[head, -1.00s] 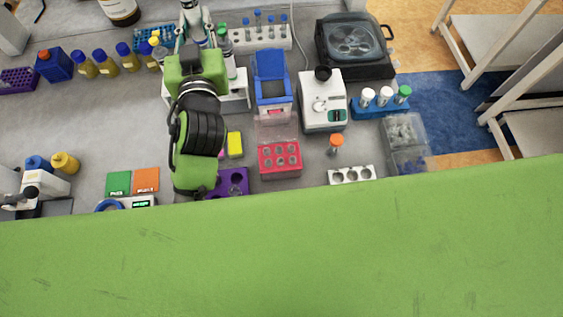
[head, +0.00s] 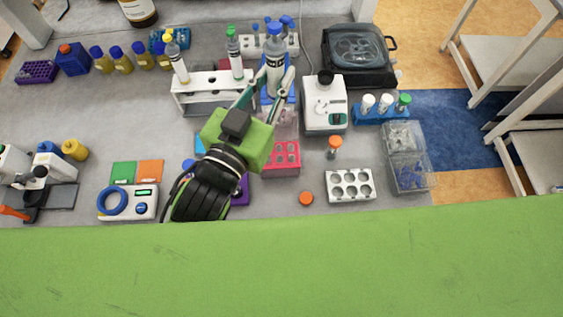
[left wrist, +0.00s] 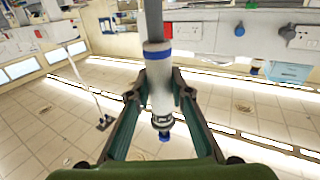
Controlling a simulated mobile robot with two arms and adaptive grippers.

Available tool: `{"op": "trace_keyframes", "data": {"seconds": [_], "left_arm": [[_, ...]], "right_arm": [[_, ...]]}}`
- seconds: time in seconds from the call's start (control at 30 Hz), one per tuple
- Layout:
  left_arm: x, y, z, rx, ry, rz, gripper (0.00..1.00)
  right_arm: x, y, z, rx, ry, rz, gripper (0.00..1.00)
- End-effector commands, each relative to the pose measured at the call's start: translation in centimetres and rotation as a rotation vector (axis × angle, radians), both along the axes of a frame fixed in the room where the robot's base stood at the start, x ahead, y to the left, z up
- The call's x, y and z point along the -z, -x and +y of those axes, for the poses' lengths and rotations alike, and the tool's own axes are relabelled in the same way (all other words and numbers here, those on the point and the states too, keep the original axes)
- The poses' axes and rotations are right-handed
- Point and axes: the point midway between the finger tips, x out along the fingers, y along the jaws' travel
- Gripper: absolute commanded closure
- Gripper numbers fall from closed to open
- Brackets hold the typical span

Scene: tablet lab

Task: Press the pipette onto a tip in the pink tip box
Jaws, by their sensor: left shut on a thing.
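The pink tip box (head: 284,170) stands at the middle of the bench with its clear lid open behind it; my left gripper and arm cover its left part. My left gripper (head: 270,82) is shut on a white pipette with a blue top (head: 275,52), held roughly upright beyond the box. In the left wrist view the pipette (left wrist: 159,85) sits between the two fingers (left wrist: 158,98). The pipette's lower end is hard to make out in the head view. My right gripper is not in view.
A white stand (head: 214,92) with two other pipettes is left of my gripper. A white device (head: 324,105) stands to the right. A white block with holes (head: 350,186) and a loose orange cap (head: 306,198) lie in front. Grey bench shows between them.

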Motion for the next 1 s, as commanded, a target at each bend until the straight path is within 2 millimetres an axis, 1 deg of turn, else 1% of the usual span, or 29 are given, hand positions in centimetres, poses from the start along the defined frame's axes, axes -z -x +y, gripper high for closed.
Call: {"op": "trace_keyframes", "data": {"seconds": [0.2, 0.47, 0.63, 0.87, 1.0], "left_arm": [[-0.04, 0.66, -0.56, 0.026, 0.000, -0.001, 1.00], [-0.06, 0.65, -0.54, 0.026, 0.000, -0.001, 1.00], [-0.14, 0.61, -0.34, 0.025, 0.001, 0.000, 1.00], [-0.02, 0.59, -0.32, 0.025, 0.001, 0.000, 1.00], [0.59, 0.59, -0.32, 0.025, 0.000, 0.002, 1.00]], "right_arm": [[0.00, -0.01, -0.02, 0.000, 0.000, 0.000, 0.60], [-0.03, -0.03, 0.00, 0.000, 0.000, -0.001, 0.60], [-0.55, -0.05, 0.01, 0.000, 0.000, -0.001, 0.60], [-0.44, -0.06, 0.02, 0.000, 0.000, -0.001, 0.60], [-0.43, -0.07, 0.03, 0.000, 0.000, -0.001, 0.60]]}}
